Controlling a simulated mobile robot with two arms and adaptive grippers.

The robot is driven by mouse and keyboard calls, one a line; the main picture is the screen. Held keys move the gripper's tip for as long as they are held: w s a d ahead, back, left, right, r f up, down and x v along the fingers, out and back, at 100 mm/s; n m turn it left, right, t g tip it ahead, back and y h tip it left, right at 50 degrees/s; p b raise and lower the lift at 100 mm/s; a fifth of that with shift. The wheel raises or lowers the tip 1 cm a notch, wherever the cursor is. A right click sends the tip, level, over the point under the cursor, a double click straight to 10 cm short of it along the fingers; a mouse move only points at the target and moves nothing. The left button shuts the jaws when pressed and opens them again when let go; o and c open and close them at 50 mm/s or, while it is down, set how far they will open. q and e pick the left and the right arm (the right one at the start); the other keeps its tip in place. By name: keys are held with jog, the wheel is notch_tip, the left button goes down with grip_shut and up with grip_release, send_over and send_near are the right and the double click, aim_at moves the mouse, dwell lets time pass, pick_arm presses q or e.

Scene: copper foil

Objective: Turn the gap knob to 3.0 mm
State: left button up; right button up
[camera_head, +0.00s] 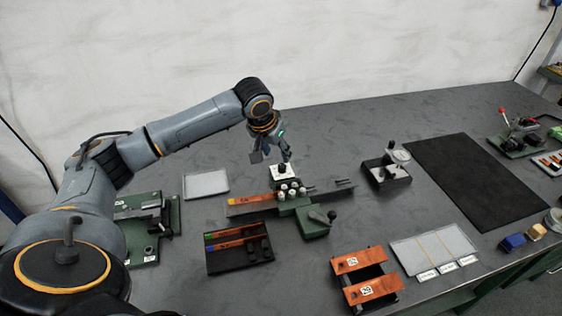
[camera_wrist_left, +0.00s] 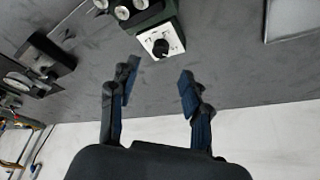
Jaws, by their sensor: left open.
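The gap knob is a small black knob (camera_wrist_left: 160,48) on a white dial plate (camera_wrist_left: 174,35) in the left wrist view. In the head view the white dial plate (camera_head: 283,175) sits on the back of the green roller machine (camera_head: 313,222), and the knob itself (camera_head: 281,168) is tiny there. My left gripper (camera_head: 271,158) hangs just above and behind the dial. In the left wrist view its fingers (camera_wrist_left: 158,78) are spread apart with nothing between them, and the knob lies just beyond the tips, apart from them. The dial's marks are too small to read. My right gripper is not in view.
White-topped rollers (camera_head: 291,190) stand in front of the dial. A copper strip (camera_head: 250,201) lies left of them, and a crank (camera_head: 322,216) is at the front. A dial gauge stand (camera_head: 388,170) is to the right. Bare table lies behind the machine.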

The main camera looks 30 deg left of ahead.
aim_at(282, 166)
pick_arm(q)
jog(key=x, duration=0.8)
jog(key=shift+r+p, duration=0.1)
jog(key=shift+p, duration=0.25)
grip_shut()
